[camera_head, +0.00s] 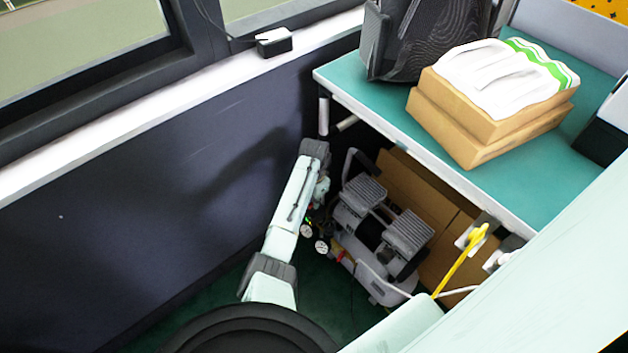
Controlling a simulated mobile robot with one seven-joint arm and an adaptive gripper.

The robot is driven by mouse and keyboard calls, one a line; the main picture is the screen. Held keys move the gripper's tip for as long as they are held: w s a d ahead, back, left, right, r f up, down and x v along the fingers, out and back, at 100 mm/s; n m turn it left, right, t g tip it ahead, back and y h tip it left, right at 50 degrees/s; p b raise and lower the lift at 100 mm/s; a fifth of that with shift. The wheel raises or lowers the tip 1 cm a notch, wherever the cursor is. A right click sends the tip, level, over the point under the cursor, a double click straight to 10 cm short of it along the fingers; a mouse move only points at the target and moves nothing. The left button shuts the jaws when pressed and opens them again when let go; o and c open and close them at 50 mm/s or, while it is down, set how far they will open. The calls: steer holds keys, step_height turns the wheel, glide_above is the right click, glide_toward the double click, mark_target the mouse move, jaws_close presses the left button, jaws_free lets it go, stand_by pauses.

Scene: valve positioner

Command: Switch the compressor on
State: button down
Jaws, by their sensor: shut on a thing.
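The compressor (382,232) stands on the floor under the green-topped table, with two ribbed grey heads, a carrying handle and round white gauges (321,246) at its left end. My arm reaches down beside the wall, its wrist bent at the compressor's left end. My gripper (312,212) is small and dark there, just above the gauges. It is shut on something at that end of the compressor. The fingertips and the part between them are too small and dark to make out. I cannot see the switch or its position.
The table (360,80) overhangs the compressor and carries a dark chair-like object (425,40) and cardboard boxes (470,130) with a white cloth on top. The dark wall (150,200) is close on the left. Cardboard (440,225) stands behind the compressor; a yellow-handled thing (463,258) is at right.

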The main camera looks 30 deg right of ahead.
steer(key=shift+r, duration=0.1)
steer(key=c, duration=1.7)
jaws_free()
step_height(320, 180, up, 12)
